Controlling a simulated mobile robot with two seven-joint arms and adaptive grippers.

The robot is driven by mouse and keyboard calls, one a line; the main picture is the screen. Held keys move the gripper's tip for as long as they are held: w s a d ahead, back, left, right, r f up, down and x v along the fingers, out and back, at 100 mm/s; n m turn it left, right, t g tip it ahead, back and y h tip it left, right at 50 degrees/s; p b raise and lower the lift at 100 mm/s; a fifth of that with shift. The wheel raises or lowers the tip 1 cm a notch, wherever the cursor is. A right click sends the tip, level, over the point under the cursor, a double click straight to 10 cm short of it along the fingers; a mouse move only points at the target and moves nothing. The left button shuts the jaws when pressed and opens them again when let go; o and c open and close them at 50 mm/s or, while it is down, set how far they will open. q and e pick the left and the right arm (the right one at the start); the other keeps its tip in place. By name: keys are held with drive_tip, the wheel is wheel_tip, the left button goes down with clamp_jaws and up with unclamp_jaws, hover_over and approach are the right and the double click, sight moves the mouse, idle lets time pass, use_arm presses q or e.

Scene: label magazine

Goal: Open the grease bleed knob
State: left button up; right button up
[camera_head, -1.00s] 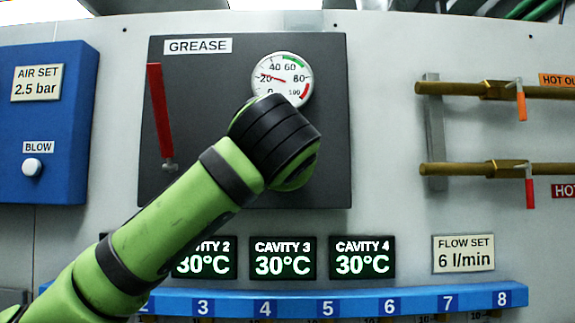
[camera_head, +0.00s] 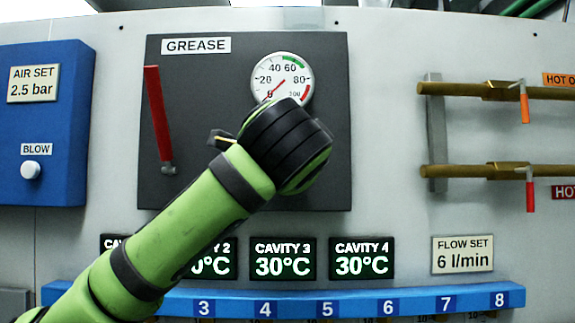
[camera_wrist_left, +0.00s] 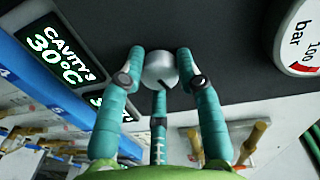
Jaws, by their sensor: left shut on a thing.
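The grease bleed knob (camera_wrist_left: 160,68) is a round silver knob with a dark mark on the dark grease panel (camera_head: 185,80), seen in the left wrist view. My left gripper (camera_wrist_left: 164,74) has its teal fingers closed around the knob. In the head view my black and green wrist hides the knob and most of the gripper. The round grease gauge (camera_head: 290,72) sits just above my wrist, with its red needle pointing near 0. Its edge also shows in the left wrist view (camera_wrist_left: 300,38). My right gripper is not in view.
A red lever (camera_head: 157,112) hangs on the panel left of my wrist. A blue air box (camera_head: 50,120) stands at the left. Brass pipes with valves (camera_head: 495,168) are at the right. Cavity displays (camera_head: 283,258) and a blue numbered rail (camera_head: 345,303) lie below.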

use_arm(q)
drive_tip(key=m, duration=0.3)
drive_tip(key=shift+r+p, duration=0.15)
drive_tip(key=shift+p, duration=0.25)
drive_tip(key=shift+m, duration=0.4)
drive_tip(key=o, duration=1.1)
drive_tip(key=shift+d, duration=0.1)
drive_tip(key=shift+o, duration=0.2)
drive_tip(key=s, duration=1.2)
drive_tip(key=shift+r, duration=0.25)
